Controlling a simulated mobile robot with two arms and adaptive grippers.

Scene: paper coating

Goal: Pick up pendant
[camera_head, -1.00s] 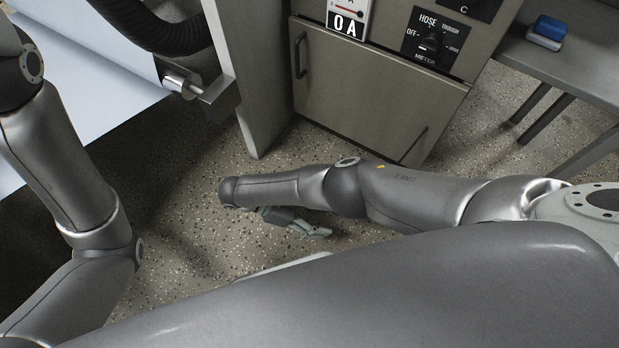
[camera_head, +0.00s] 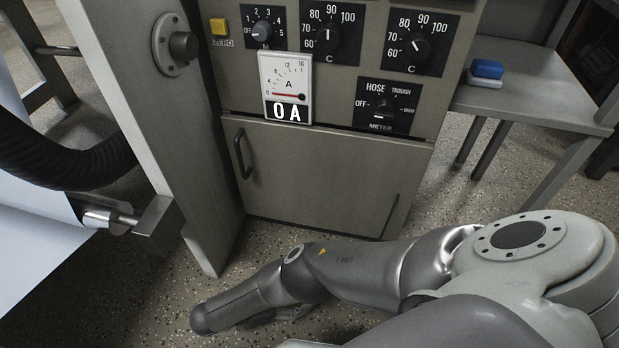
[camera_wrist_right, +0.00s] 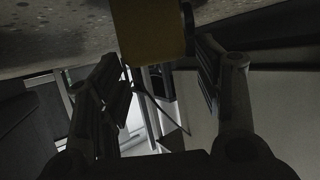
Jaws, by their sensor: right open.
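No pendant can be made out for certain in the head view. In the right wrist view a dark yellow, box-shaped object (camera_wrist_right: 150,32) shows at the top, just beyond the fingertips; I cannot tell whether it is the pendant. My right gripper (camera_wrist_right: 159,60) is open, with a finger on each side and nothing held between them. In the head view it is mostly hidden beneath my right forearm, low over the floor in front of the cabinet. My left gripper is not in view.
A grey control cabinet (camera_head: 300,185) with dials and an ammeter (camera_head: 286,80) stands ahead. A grey table (camera_head: 540,112) with a blue-topped block (camera_head: 487,70) is at right. A white paper sheet (camera_head: 30,245) and roller are at left. Speckled floor (camera_head: 255,245) lies in front of the cabinet.

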